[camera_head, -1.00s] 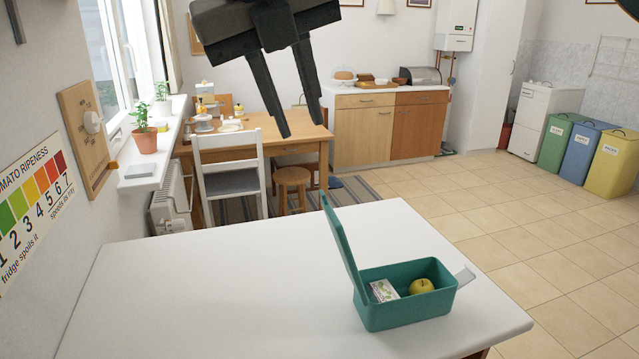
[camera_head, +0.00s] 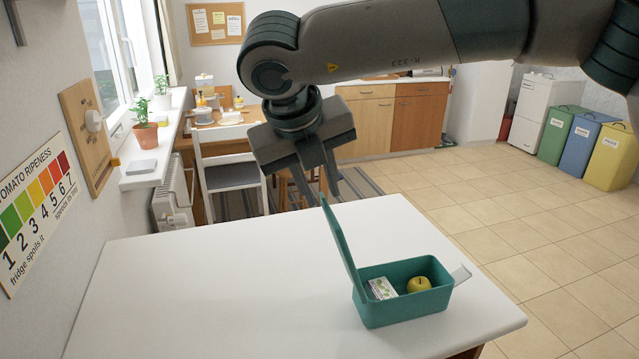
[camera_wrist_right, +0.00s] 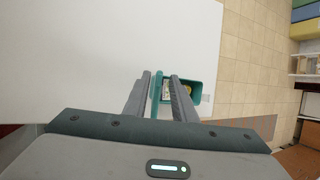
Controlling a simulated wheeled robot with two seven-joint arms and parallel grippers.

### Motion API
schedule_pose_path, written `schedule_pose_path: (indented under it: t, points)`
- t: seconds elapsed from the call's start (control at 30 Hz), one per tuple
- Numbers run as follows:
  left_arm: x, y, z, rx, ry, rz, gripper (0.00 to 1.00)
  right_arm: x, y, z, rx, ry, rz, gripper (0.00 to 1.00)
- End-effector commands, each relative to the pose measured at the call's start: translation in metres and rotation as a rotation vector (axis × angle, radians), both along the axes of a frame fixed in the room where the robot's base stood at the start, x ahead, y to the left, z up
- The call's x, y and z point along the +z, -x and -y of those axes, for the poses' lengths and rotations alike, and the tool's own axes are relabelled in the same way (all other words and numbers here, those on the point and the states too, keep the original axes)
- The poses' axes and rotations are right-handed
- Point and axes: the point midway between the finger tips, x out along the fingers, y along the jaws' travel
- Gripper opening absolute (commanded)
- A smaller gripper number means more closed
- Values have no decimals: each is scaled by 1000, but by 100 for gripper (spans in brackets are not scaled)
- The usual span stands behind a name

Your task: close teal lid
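The teal lunchbox (camera_head: 408,309) stands near the front right of the white table. Its teal lid (camera_head: 346,256) is raised, standing steeply on the box's left side and leaning slightly left. Inside are a yellow apple (camera_head: 419,285) and a small white-green packet (camera_head: 382,288). My right gripper (camera_head: 316,196) is open and empty, fingers pointing down near the lid's top edge; I cannot tell whether they touch it. The right wrist view shows the lid (camera_wrist_right: 157,86) between the fingers in the picture, with the box to its right. My left gripper is not in view.
The white table (camera_head: 210,290) is clear left of the box. A light grey flap (camera_head: 461,274) sticks out at the box's right side. A white chair (camera_head: 232,172) stands behind the table. The wall and windowsill (camera_head: 150,172) are at the left.

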Motion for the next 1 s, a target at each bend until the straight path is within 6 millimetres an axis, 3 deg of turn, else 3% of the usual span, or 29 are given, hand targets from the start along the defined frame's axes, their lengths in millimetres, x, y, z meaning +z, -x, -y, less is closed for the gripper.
schedule_pose_path:
  t: [0.37, 0.47, 0.5, 1.0]
  points:
    - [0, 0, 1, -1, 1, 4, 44, -4, -2, 1, 0, -2, 1, 24]
    - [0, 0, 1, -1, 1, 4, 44, -3, -2, 1, 0, -2, 1, 3]
    - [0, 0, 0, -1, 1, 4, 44, -3, -2, 1, -1, -1, 0, 0]
    - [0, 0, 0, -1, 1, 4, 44, -4, -1, 1, 0, 0, -1, 0]
